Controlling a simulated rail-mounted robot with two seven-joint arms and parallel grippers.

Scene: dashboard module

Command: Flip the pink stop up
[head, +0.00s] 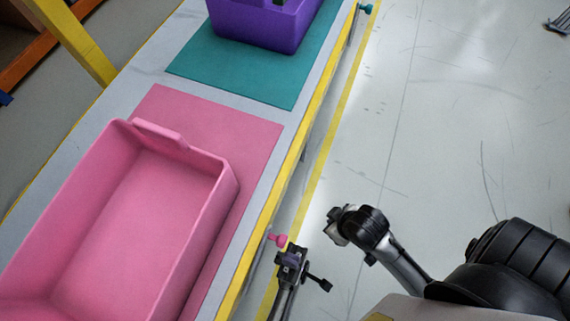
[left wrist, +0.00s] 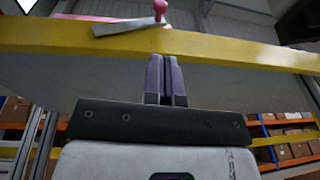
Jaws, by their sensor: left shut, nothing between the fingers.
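The pink stop (head: 278,240) is a small pink knob beyond the yellow edge of the line, beside the pink tray (head: 190,158). In the left wrist view its pink knob (left wrist: 160,8) sits at the end of a flat grey lever (left wrist: 128,26), which lies nearly level along the yellow rail. My left gripper (head: 289,256) is just outside the rail, close to the knob. In the left wrist view its purple fingers (left wrist: 166,80) are shut and empty, pointing at the rail below the knob. Whether they touch the rail is unclear.
The yellow rail (left wrist: 230,48) runs across in front of the left fingers. The pink tray stands on a pink mat (head: 235,120). Farther along are a teal mat (head: 205,68), a purple tray (head: 262,32) and a teal stop (head: 366,8).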

